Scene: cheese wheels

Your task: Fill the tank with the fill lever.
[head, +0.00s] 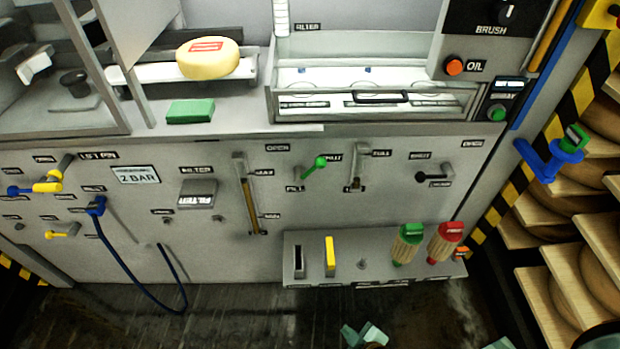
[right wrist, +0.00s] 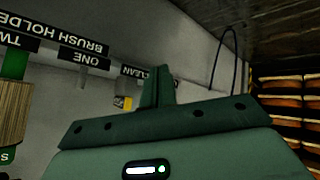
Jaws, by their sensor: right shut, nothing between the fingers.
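The green-handled lever (head: 317,164) on the front panel slants up and to the right. Small labels around it seem to read OPEN, SHUT and FILL. To its left, a tall gauge (head: 241,165) shows an amber strip between marks that look like MAX and MIN. My right gripper (head: 365,334) is low at the bottom of the head view, well below the lever and apart from it. It is shut and empty, and its fingers also show in the right wrist view (right wrist: 157,86). My left gripper is not in view.
A ledge (head: 300,240) juts from the lower panel, holding a green-topped brush (head: 407,243), a red-topped brush (head: 445,242) and a yellow piece (head: 330,256). A blue hose (head: 125,272) hangs at left. Racks of cheese wheels (head: 585,190) stand at right. Floor before the panel looks clear.

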